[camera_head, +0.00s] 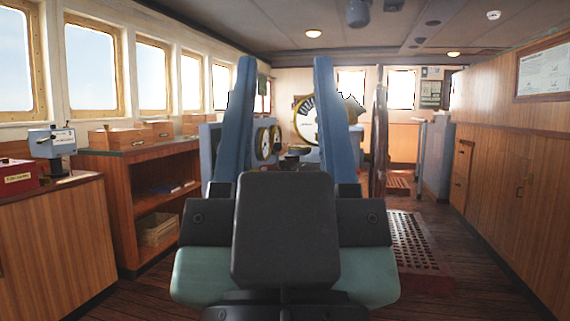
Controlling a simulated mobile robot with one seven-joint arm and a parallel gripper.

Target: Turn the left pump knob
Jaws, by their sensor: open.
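My gripper (284,65) fills the middle of the camera_head view, with its two blue fingers pointing up and forward. They stand wide apart with nothing between them. Past them, some distance ahead, is a blue-grey console (209,138) with round brass-rimmed gauges (263,144). A large white dial (304,120) shows between the fingers, partly covered by the right finger. I cannot make out the left pump knob. My gripper hides much of the console area.
Wooden cabinets and shelves (120,200) line the left wall, with a grey device (52,141) and a red box (18,178) on top. A ship's wheel (379,145) stands edge-on right of centre. Wood-panelled cupboards (510,185) line the right. Floor with a grating (412,245) lies between.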

